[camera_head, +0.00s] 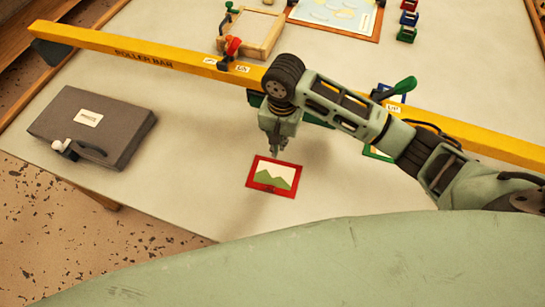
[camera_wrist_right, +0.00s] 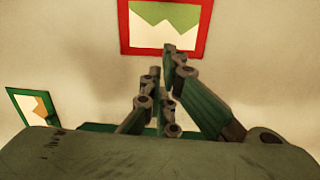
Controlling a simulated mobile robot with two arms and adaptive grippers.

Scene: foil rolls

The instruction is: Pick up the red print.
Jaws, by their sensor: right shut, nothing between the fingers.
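The red print (camera_head: 273,177) lies flat on the pale table, a red-bordered card with a green hill shape. It also shows at the top of the right wrist view (camera_wrist_right: 167,25). My right gripper (camera_head: 275,153) points down just above the far edge of the red print. Its fingers are shut with nothing between them, and they show in the right wrist view (camera_wrist_right: 172,62) short of the print's middle. I cannot tell whether the tips touch the print. My left gripper is not in view.
A yellow roller bar (camera_head: 160,62) spans the table behind my right arm. A dark case (camera_head: 91,125) lies at the left. A green-bordered print (camera_wrist_right: 33,118) lies partly hidden by my arm. A wooden frame (camera_head: 262,38) stands at the back. The table around the red print is clear.

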